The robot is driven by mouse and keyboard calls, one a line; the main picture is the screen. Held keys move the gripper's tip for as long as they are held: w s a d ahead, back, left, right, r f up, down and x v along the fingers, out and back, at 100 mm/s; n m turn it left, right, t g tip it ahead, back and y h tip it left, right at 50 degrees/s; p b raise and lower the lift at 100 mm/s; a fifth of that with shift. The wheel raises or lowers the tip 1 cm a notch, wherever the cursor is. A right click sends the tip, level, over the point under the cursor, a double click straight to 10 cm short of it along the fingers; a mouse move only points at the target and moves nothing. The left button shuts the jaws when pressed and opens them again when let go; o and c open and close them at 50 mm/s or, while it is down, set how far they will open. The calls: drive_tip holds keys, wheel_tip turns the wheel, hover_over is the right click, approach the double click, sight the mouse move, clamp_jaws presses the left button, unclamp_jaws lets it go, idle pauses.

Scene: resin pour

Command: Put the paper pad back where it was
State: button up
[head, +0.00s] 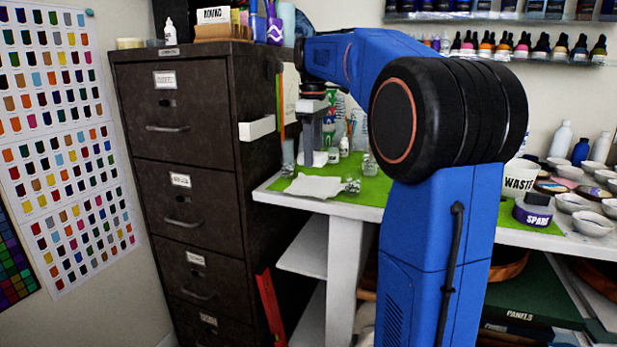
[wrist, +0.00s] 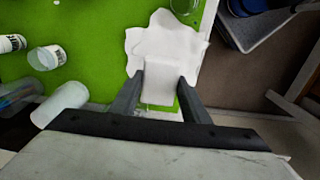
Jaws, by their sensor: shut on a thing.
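My gripper (head: 315,160) points down over the green mat at the left end of the bench. In the wrist view its two fingers (wrist: 160,85) are shut on a white block, which I take to be the paper pad (wrist: 161,72). A crumpled white sheet (head: 314,187) lies flat on the mat; it also shows behind the pad in the wrist view (wrist: 145,38). Whether the pad touches the sheet or hangs just above it, I cannot tell. My arm hides part of the bench.
Small clear cups (head: 353,185) and a white bottle (head: 344,146) stand near my gripper on the green mat (head: 375,188). A dark filing cabinet (head: 190,130) rises close on the left, with a white holder (head: 257,128) on its side. A waste tub (head: 519,178) stands right.

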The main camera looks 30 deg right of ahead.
sight(313, 185)
drive_tip(key=shift+f, duration=3.15)
drive_tip(key=o, duration=1.2)
drive_tip(key=shift+f, duration=0.15)
wheel_tip(313, 185, up, 12)
drive_tip(key=shift+r, duration=0.15)
drive_tip(key=s+a+f+m+t, duration=0.1)
drive_tip(key=s+a+f+m, duration=0.1)
drive_tip(key=s+a+f, duration=0.3)
drive_tip(key=s+a+f+m+t, duration=0.2)
drive_tip(key=s+a+f, duration=0.3)
drive_tip(key=s+f, duration=0.9)
drive_tip(key=s+a+f+m+t, duration=0.1)
drive_tip(key=s+a+f+m, duration=0.2)
drive_tip(key=s+f, duration=0.7)
drive_tip(key=s+a, duration=0.1)
drive_tip(key=a, duration=0.1)
drive_tip(key=shift+s+a+m+t, duration=0.15)
drive_tip(key=shift+a+m+t, duration=0.15)
drive_tip(key=shift+a+t, duration=0.1)
